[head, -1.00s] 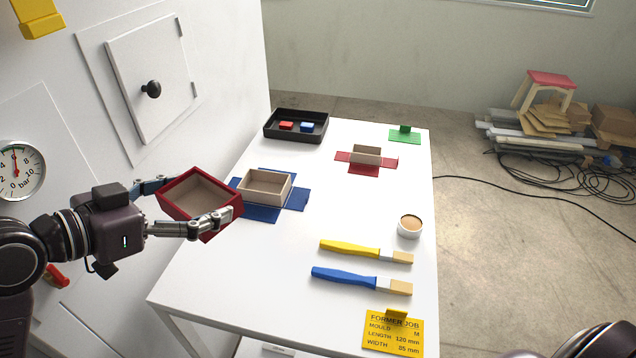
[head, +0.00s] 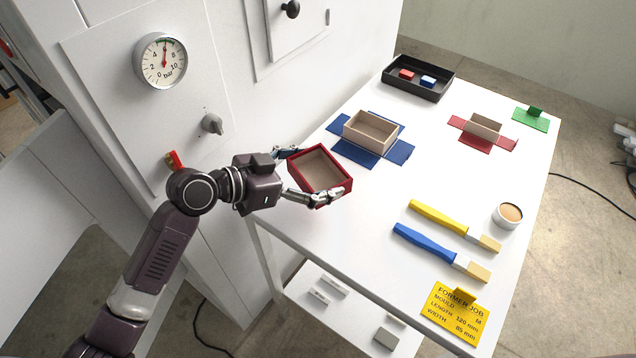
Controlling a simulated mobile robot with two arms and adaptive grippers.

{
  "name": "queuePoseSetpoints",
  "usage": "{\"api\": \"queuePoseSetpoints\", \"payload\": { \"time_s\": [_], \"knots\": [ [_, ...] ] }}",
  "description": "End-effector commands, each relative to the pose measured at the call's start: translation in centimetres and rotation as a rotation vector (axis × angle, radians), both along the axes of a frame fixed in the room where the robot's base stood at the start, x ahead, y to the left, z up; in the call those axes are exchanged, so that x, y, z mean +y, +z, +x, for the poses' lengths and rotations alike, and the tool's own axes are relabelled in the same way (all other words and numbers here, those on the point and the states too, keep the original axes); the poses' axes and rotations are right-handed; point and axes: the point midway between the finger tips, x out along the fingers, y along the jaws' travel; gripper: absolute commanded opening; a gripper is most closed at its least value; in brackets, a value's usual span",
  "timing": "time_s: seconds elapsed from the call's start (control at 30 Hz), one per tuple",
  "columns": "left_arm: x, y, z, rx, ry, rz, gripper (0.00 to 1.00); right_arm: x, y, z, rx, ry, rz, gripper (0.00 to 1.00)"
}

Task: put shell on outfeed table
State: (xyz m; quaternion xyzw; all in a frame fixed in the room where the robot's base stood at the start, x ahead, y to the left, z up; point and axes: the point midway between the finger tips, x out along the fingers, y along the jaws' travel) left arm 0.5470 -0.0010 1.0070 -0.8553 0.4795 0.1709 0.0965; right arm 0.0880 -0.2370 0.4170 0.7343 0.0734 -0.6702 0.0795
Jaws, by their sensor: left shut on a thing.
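The shell is a red-walled open box (head: 340,186) with a bare tan inside, in the head view left of centre. My left gripper (head: 322,170) is shut on it, with one finger along its far side and one along its near side. The shell is tilted and held at the left edge of the white table (head: 370,205), seemingly above it. I cannot make out which surface is the outfeed table. My right gripper is out of view.
A tan box (head: 372,131) sits on a blue cross-shaped wrap (head: 400,153). A smaller block (head: 485,125) stands on a red wrap (head: 483,142). A black tray (head: 418,93), brushes (head: 438,216), a pot (head: 508,215) and a yellow card (head: 456,313) occupy the table. The white machine with a gauge (head: 161,61) stands left.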

Motion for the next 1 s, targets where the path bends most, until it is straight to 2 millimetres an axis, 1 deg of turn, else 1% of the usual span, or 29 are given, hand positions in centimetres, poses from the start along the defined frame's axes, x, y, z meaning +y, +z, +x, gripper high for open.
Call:
{"api": "queuePoseSetpoints", "payload": {
  "time_s": [0.17,0.3,0.4,0.5,0.7,0.83,0.87,0.97,1.0],
  "knots": [
    [0.0,-1.5,0.0,0.001,0.0,0.0,0.62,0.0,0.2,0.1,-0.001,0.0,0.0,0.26],
    [0.0,-3.7,0.0,0.004,0.001,-0.003,0.62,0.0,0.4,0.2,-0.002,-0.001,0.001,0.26],
    [0.0,-4.8,0.0,0.002,0.001,-0.001,0.62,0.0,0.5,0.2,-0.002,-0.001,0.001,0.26],
    [0.0,-5.2,0.0,-0.001,0.001,-0.001,0.62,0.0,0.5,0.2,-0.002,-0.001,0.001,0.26],
    [0.0,-5.1,0.0,-0.002,0.001,0.0,0.62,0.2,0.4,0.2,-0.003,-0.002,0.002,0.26],
    [0.0,-5.6,0.1,-0.002,0.001,0.0,0.62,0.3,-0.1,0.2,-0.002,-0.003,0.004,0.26],
    [0.0,-5.4,0.0,-0.001,0.001,0.001,0.9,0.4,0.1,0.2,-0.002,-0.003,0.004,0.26],
    [0.0,-5.4,0.0,-0.001,0.0,0.0,1.0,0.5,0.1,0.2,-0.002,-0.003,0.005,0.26],
    [0.0,-5.4,0.0,-0.001,0.0,0.0,1.0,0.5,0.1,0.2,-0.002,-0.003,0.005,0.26]
  ]
}}
